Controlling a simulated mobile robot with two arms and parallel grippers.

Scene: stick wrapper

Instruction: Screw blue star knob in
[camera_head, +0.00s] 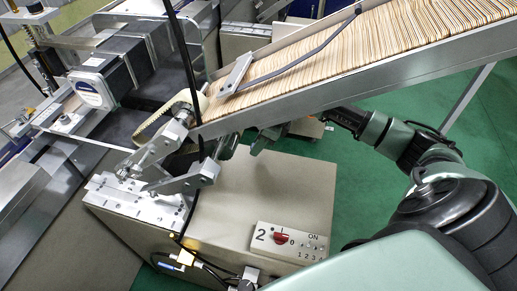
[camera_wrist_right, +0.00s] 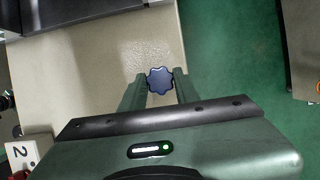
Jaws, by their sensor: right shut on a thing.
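The blue star knob (camera_wrist_right: 160,80) shows in the right wrist view, between the fingertips of my right gripper (camera_wrist_right: 160,84). The gripper is shut on it, one finger on each side. Whatever the knob is attached to is hidden beneath it. In the head view my right arm comes in from the right, and the gripper (camera_head: 262,138) reaches under the sloped stick tray (camera_head: 330,95). The knob cannot be made out there. My left gripper is not in view.
A beige machine cabinet (camera_head: 240,200) with a red switch panel (camera_head: 285,241) stands below the tray. Metal linkages (camera_head: 165,150) and a motor (camera_head: 110,75) are on the left. Green floor (camera_head: 360,185) is open on the right.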

